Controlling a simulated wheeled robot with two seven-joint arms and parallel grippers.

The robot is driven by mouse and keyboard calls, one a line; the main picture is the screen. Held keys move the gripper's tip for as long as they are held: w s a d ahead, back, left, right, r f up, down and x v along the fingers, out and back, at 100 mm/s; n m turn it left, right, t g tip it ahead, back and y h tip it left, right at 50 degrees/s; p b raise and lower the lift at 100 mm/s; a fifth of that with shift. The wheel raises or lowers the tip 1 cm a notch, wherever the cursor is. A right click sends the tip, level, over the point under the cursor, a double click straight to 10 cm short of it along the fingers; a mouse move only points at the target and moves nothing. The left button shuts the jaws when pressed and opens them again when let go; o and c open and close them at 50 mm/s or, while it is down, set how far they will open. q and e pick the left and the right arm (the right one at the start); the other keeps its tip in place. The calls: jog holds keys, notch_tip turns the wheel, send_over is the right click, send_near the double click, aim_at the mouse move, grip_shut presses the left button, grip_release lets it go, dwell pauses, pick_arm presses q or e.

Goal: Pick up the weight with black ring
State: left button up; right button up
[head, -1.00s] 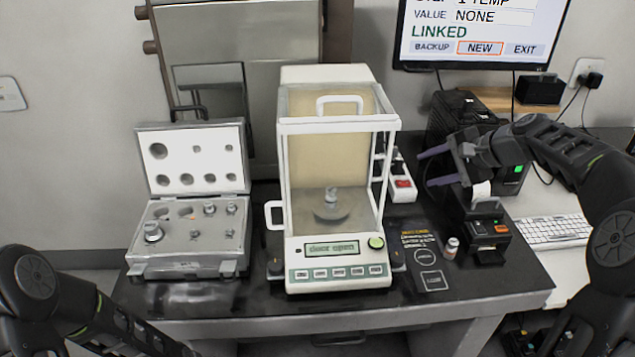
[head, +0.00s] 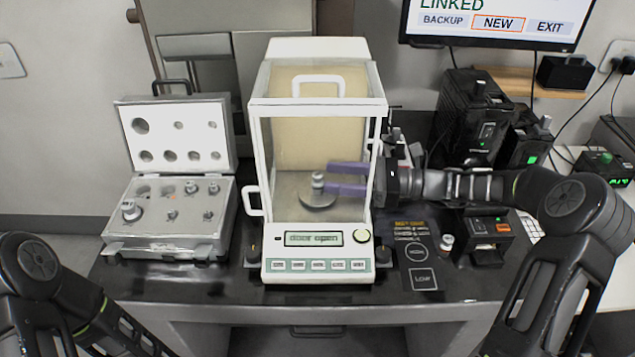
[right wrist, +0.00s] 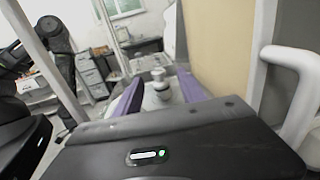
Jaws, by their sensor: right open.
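A small silver weight (head: 318,181) stands upright on the round pan (head: 317,201) inside the glass balance (head: 317,262). I cannot make out a black ring on it. My right gripper (head: 330,178) reaches in through the balance's right side, its purple fingers open and pointing left at the weight. In the right wrist view the weight (right wrist: 158,76) shows between and just beyond the open fingers (right wrist: 160,85); contact is not clear. My left arm shows at the lower left, but its gripper is out of view.
The balance display reads "door open". An open case (head: 125,245) with several weights stands left of the balance. A small object (head: 446,243) stands on the table at right, beside a small printer (head: 488,255). Balance frame posts surround my right gripper closely.

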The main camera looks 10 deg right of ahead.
jog(key=shift+x, duration=1.1)
jog(key=p+x, duration=0.1)
jog(key=x, duration=0.4)
jog(key=shift+s+a+r, duration=0.1)
jog(key=shift+a+r, duration=0.05)
grip_shut()
dwell(0.4)
